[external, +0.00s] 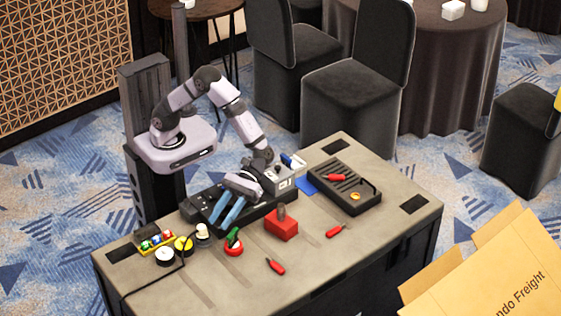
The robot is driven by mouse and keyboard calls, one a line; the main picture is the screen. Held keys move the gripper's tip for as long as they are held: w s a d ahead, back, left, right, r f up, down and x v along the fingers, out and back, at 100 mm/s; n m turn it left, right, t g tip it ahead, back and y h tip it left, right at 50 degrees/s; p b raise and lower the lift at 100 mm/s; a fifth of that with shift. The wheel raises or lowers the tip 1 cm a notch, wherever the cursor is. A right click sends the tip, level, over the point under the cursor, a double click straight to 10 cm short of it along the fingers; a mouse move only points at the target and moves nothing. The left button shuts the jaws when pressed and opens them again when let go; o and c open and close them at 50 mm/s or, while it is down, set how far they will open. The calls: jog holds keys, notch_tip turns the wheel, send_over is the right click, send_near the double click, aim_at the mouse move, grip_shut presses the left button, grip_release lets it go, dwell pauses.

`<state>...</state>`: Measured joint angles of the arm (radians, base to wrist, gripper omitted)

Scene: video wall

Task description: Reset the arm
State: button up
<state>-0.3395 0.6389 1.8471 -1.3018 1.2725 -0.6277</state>
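My arm reaches out from its mount at the back left of the table (330,255). My gripper (218,222) hangs low over the left-middle of the table, with its blue fingers pointing down and left. A gap shows between the fingers and I see nothing in it. The fingers are in front of a long black tray (262,212), partly hidden by my gripper. The fingertips are above and left of a red round holder with a green handle (234,243). I cannot tell their exact height above the table.
A yellow tray (157,243), a white-and-black roll (165,256), a yellow roll (183,245) and a white round object (203,233) stand left. A red block (281,224) and red tools (275,266) lie right. A black organizer (366,204) stands farther right. A cardboard box (480,270) is front right.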

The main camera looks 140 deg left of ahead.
jog(key=s+r+m+g+y+p, duration=0.3)
jog(key=s+m+g+y+p, duration=0.45)
jog(key=s, duration=0.75)
jog(key=s+a+r+m+t+y+p, duration=0.3)
jog(key=s+a+m, duration=0.5)
jog(key=m, duration=0.5)
jog(key=shift+s+r+y+p, duration=0.55)
jog(key=shift+s+y+p, duration=0.25)
jog(key=shift+y, duration=0.35)
